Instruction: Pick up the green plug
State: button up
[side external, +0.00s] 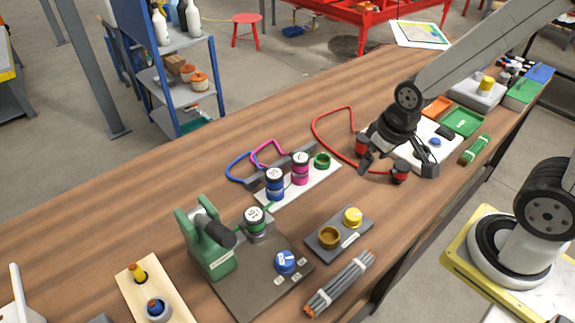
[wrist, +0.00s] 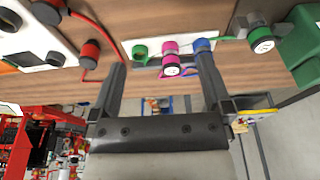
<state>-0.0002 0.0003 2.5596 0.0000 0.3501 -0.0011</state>
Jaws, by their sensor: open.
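The green plug (side external: 254,216) has a dark and white top with a green band. In the side view it stands upright on a grey round fitting beside the green clamp-like stand. In the wrist view the green plug (wrist: 261,41) is at upper right, with a green cable running left from it. My gripper (side external: 396,165) is open, well to the right of and behind the plug, near the red plugs. In the wrist view my gripper (wrist: 161,62) has its fingers spread, with nothing held. The green plug lies outside them, to the right.
A white strip holds a blue plug (side external: 275,184), a magenta plug (side external: 300,168) and an empty-looking green socket (side external: 322,160). A red cable (side external: 315,130) loops across the bench near my gripper. A grey cable bundle (side external: 340,285) lies in front. The bench's left rear is clear.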

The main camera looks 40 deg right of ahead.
jog(key=w+a+f+n+g, duration=0.1)
jog(key=w+a+f+n, duration=0.1)
jog(key=w+a+n, duration=0.7)
jog(key=n+g, duration=0.2)
jog(key=n, duration=0.9)
send_over(253, 215)
notch_tip(253, 215, down, 6)
jog(key=shift+d+f, duration=0.1)
jog(key=shift+f, duration=1.2)
jog(key=shift+f, duration=0.1)
jog(key=shift+f, duration=2.5)
